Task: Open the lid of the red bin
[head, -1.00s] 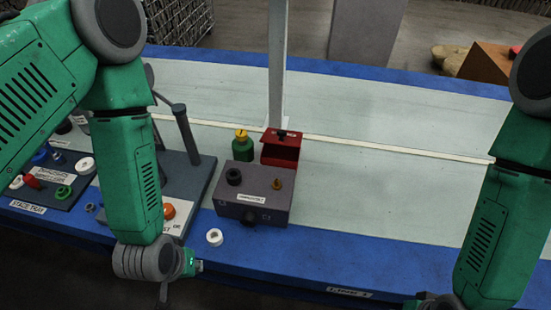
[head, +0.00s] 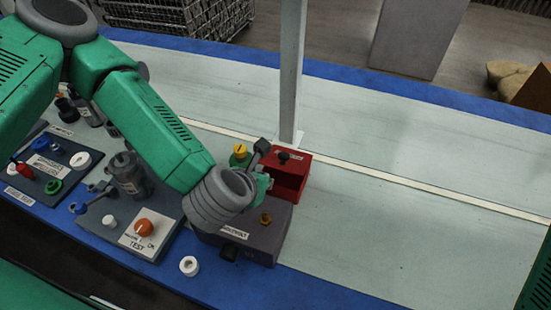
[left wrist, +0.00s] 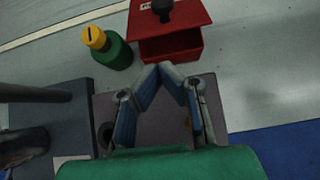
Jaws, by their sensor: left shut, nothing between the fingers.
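The red bin (head: 287,187) stands on the table behind the grey box, in front of the pale post. Its red lid (head: 298,161) lies over the top and carries a black knob (head: 284,157). In the left wrist view the bin's front wall (left wrist: 172,48) is ahead of my fingertips, with a dark band under the lid (left wrist: 192,13). The knob (left wrist: 162,9) is at the top edge of that view. My left gripper (head: 264,147) is shut and empty, at the bin's left front. In the left wrist view its fingertips (left wrist: 161,70) meet just short of the bin. My right gripper is out of view.
The grey box (head: 262,240) with a brass knob (head: 265,218) lies beneath my left gripper. A green bottle with a yellow cap (head: 240,151) stands left of the bin. A test panel (head: 150,235) and a white ring (head: 189,266) are nearby. The right table surface is clear.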

